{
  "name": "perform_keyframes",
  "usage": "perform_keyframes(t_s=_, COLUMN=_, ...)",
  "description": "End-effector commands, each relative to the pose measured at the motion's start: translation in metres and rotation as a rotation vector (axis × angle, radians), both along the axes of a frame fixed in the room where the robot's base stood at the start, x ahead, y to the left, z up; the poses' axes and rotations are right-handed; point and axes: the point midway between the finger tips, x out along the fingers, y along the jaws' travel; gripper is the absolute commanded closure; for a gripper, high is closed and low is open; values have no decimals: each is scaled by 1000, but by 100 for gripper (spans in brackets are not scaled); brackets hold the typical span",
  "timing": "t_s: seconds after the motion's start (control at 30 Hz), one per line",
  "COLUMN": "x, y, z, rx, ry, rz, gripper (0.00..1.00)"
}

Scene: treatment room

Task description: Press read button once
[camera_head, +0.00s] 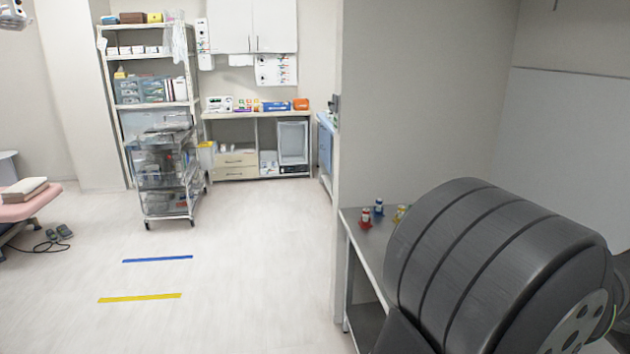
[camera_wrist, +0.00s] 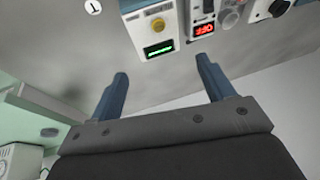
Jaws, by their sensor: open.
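My gripper (camera_wrist: 161,70) shows in the wrist view with its two blue-grey fingers spread apart and nothing between them. Beyond the fingertips, at the top, is a pale panel with a round yellow button (camera_wrist: 158,25) and a green lit display (camera_wrist: 158,50). To its right is a unit with a red lit display (camera_wrist: 204,29) and a round grey knob or button (camera_wrist: 230,19). The fingertips appear apart from both units. No label reading "read" is legible, so I cannot tell which control is the read button. In the head view my arm hides the gripper.
Another unit with a black knob (camera_wrist: 278,8) is at top right in the wrist view. In the head view, small red-based bottles (camera_head: 366,216) stand on a metal table (camera_head: 352,226) beside my arm. A wire cart (camera_head: 165,180) stands farther left; the floor between is clear.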

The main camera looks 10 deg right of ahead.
Motion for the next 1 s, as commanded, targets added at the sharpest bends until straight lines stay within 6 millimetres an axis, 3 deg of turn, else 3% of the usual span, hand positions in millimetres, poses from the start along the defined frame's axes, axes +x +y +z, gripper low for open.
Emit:
perform_keyframes(t_s=0.03, x=0, y=0, z=0, rx=0, ry=0, rz=0, gripper=35)
perform_keyframes(t_s=0.37, x=0, y=0, z=0, rx=0, ry=0, rz=0, gripper=100)
perform_keyframes(t_s=1.0, x=0, y=0, z=0, rx=0, ry=0, rz=0, gripper=100)
